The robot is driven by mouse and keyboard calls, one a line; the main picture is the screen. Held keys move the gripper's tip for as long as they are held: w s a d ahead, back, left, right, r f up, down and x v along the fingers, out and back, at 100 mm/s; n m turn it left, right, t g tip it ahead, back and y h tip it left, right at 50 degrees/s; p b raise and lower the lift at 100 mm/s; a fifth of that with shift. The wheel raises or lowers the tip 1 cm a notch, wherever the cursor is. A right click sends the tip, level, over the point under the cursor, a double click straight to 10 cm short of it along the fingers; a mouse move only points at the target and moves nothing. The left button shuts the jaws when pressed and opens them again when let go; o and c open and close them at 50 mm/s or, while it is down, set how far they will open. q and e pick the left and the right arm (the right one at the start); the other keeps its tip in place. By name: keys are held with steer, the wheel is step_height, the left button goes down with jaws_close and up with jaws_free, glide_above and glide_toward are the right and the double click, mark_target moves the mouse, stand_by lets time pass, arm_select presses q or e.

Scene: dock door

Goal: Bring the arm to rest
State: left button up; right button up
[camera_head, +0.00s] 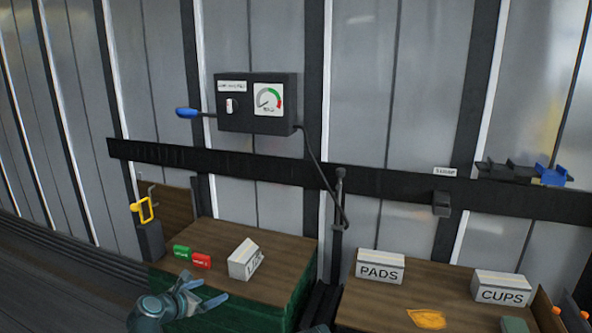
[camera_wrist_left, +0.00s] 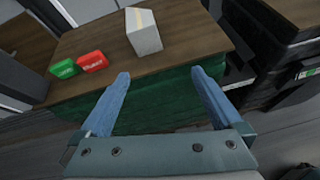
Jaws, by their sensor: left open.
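My left gripper (camera_head: 205,299) shows at the bottom of the head view, in front of the left wooden-topped bench. Its blue fingers are spread, and in the left wrist view the gripper (camera_wrist_left: 160,95) is open with nothing between the fingertips. The fingers point toward the green front of the bench (camera_wrist_left: 150,95), just below its top edge. I cannot tell whether they touch it. My right gripper is not in view.
The left bench (camera_head: 285,275) carries a white labelled box (camera_head: 244,259), a green block (camera_head: 181,252) and a red block (camera_head: 201,261). The right bench (camera_head: 375,300) holds boxes marked PADS (camera_head: 380,267) and CUPS (camera_head: 501,289) and an orange item (camera_head: 427,319). A gauge box (camera_head: 257,103) with a blue-ended lever (camera_head: 187,113) hangs on the wall.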

arm_select(q)
steer(key=s+d+f+m+g+y, duration=0.2)
steer(key=s+d+f+m+g, duration=0.15)
steer(key=s+m, duration=0.4)
steer(key=s+d+f+m+g+y, duration=0.15)
steer(key=s+f+m+g, duration=0.3)
steer(key=m, duration=0.65)
steer(key=s+d+f+m+g+y, duration=0.1)
steer(key=s+d+f+m+g, duration=0.25)
steer(key=s+m, duration=0.45)
steer(key=s+d+m+y, duration=0.2)
steer(key=s+d+m, duration=0.4)
steer(key=d, duration=0.4)
step_height(320, 180, up, 16)
steer(key=w+p, duration=0.1)
steer(key=p, duration=1.5)
steer(key=shift+m, duration=0.35)
